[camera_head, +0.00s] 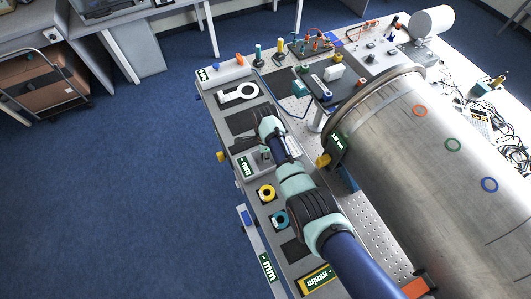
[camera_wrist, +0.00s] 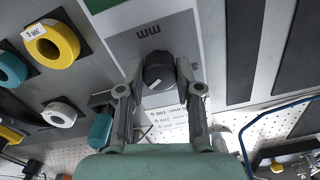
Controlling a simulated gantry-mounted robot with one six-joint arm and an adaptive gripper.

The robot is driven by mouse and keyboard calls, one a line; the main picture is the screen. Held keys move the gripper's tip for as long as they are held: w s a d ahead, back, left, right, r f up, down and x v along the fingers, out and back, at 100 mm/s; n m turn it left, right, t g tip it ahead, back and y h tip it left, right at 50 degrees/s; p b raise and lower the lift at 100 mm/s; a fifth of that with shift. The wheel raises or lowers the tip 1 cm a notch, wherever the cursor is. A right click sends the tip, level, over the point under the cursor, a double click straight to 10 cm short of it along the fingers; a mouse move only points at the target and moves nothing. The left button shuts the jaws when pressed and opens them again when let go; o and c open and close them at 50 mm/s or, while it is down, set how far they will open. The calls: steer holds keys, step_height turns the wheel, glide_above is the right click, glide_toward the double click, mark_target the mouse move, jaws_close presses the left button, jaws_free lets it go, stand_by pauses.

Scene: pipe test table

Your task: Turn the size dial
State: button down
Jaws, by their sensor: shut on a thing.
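White labels with small print lie on the panel just below the dial in that view. In the head view my gripper (camera_head: 264,153) is over the panel beside the green "mm" label (camera_head: 244,166). The dial is hidden or too small to make out there.
A yellow ring (camera_head: 267,194) and a teal ring (camera_head: 281,219) sit along the bench beside my arm. A large metal pipe (camera_head: 430,170) lies to the right, close to my arm. Tools and cables crowd the far bench. Blue floor is open at left.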

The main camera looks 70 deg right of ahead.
steer(key=c, duration=0.8)
jaws_free()
steer(key=shift+o, duration=0.2)
steer(key=shift+r, duration=0.1)
step_height(320, 180, up, 12)
